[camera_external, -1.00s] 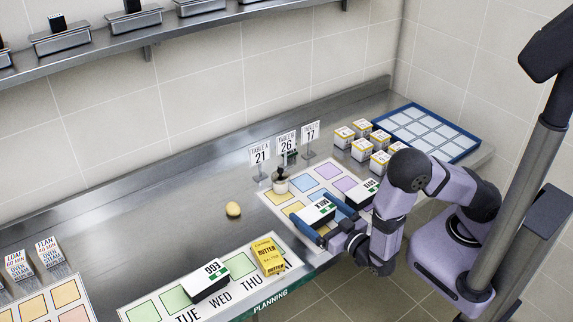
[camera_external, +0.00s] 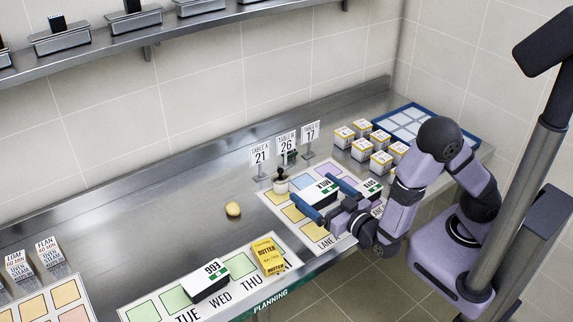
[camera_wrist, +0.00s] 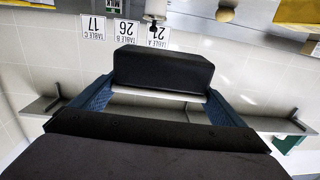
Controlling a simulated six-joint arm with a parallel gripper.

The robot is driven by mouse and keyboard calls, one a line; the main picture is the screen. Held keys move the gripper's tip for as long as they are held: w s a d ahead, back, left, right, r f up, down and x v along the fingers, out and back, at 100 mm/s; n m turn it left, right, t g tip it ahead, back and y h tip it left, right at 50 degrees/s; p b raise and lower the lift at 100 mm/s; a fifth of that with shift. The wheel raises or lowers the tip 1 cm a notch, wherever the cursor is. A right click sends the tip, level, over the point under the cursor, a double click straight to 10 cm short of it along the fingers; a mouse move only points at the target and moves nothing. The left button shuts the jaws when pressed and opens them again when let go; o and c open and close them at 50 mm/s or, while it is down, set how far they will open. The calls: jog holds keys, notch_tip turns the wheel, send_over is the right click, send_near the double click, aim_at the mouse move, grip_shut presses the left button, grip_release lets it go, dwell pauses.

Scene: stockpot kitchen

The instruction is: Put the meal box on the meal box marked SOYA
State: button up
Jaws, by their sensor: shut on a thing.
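A white-topped meal box with dark sides (camera_external: 318,191) is held between the blue fingers of my gripper (camera_external: 325,200), above the coloured mat. Its lettering looks like MILK but is blurred. In the wrist view a dark block (camera_wrist: 163,70) sits between the two blue finger pads. Another white-topped meal box (camera_external: 371,187) stands on the mat just right of the held one, partly behind my gripper; its lettering is too small to read surely as SOYA.
A yellow butter pack (camera_external: 268,256) is on the planning board (camera_external: 240,268). A potato-like object (camera_external: 233,209), a small pot (camera_external: 281,185) and table-number signs (camera_external: 286,146) stand behind. Several small boxes (camera_external: 363,150) and a blue tray (camera_external: 462,153) are at the right.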

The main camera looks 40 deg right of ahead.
jog(key=w+d+h, duration=0.1)
jog(key=w+d+r+m, duration=0.1)
jog(key=w+d+r+h, duration=0.1)
jog(key=d, duration=0.1)
jog(key=shift+w+d+r+m+h, duration=0.1)
jog(key=shift+r+m+h, duration=0.15)
jog(key=shift+m+h, duration=0.05)
jog(key=w+d+r+m+h, duration=0.2)
jog(key=d+h, duration=0.1)
jog(key=d, duration=0.3)
jog(key=m+g+h, duration=0.5)
jog(key=m+h, duration=0.1)
jog(key=h, duration=0.2)
send_over(365, 190)
jog(key=shift+w+f, duration=0.1)
jog(key=shift+f, duration=4.5)
jog(key=shift+f, duration=0.15)
jog(key=o, duration=0.9)
jog(key=shift+o, duration=0.2)
